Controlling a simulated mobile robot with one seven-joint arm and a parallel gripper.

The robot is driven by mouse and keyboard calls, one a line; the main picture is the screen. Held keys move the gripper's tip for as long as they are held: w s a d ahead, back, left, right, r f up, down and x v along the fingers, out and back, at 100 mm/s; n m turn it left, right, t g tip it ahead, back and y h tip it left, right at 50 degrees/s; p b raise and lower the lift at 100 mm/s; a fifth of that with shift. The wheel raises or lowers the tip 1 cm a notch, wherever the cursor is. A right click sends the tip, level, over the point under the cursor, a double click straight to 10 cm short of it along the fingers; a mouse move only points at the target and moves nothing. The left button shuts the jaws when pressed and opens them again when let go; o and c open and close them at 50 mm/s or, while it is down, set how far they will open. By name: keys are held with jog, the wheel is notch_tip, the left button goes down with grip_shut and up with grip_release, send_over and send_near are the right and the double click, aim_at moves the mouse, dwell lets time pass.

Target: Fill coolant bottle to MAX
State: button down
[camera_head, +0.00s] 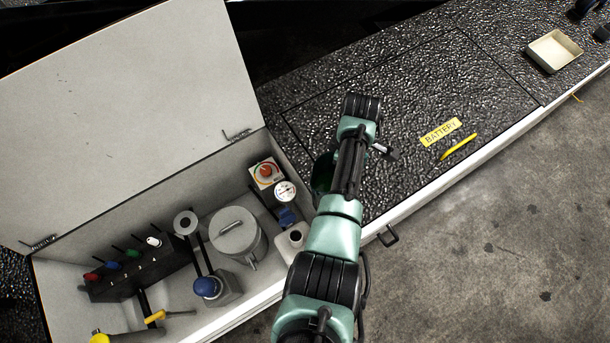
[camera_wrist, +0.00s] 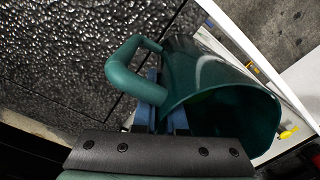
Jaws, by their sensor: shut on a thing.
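My gripper (camera_wrist: 165,112) is shut on the handle of a dark green jug (camera_wrist: 190,75) in the wrist view. The jug's wide mouth faces the lower right of that view; I cannot tell how much liquid is inside. In the head view only a sliver of the jug (camera_head: 322,172) shows beside my arm, which hides the gripper. A whitish bottle with an open dark neck, seemingly the coolant bottle (camera_head: 290,243), stands in the open compartment, below and left of the jug. My arm partly covers it, and its MAX mark is not visible. A blue cap (camera_head: 287,217) is beside its neck.
The compartment's lid (camera_head: 115,110) stands open at left. Inside are a round grey reservoir (camera_head: 235,232), a gauge (camera_head: 285,191), a red knob (camera_head: 265,171) and a blue-capped part (camera_head: 207,287). The black textured deck holds a yellow pen-like thing (camera_head: 458,146) and a tray (camera_head: 553,37).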

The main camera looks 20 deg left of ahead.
jog(key=shift+f+t+h, duration=0.3)
jog(key=shift+f+t, duration=0.2)
notch_tip(320, 180, down, 2)
jog(key=shift+a+t+h+b, duration=0.1)
jog(key=shift+t+h+b, duration=0.2)
jog(key=shift+t+b, duration=0.15)
jog(key=shift+s+a+r+t+h+p, duration=0.2)
jog(key=shift+r+t+h+p, duration=0.15)
jog(key=shift+t+p, duration=0.3)
jog(key=s+t+h+b, duration=0.1)
jog(key=a+t+h+b, duration=0.1)
jog(key=t+b, duration=0.1)
jog(key=s+t+h+b, duration=0.1)
jog(key=b, duration=0.1)
jog(key=shift+s+a+t, duration=0.3)
jog(key=shift+s+t, duration=0.05)
jog(key=shift+t, duration=0.05)
jog(key=shift+s+a+t+b, duration=0.1)
jog(key=shift+s+t+b, duration=0.05)
jog(key=shift+t+b, duration=0.2)
jog(key=shift+s+a+f+t+h+b, duration=0.25)
jog(key=shift+s+f+t+h+b, duration=0.5)
jog(key=shift+b, duration=2.3)
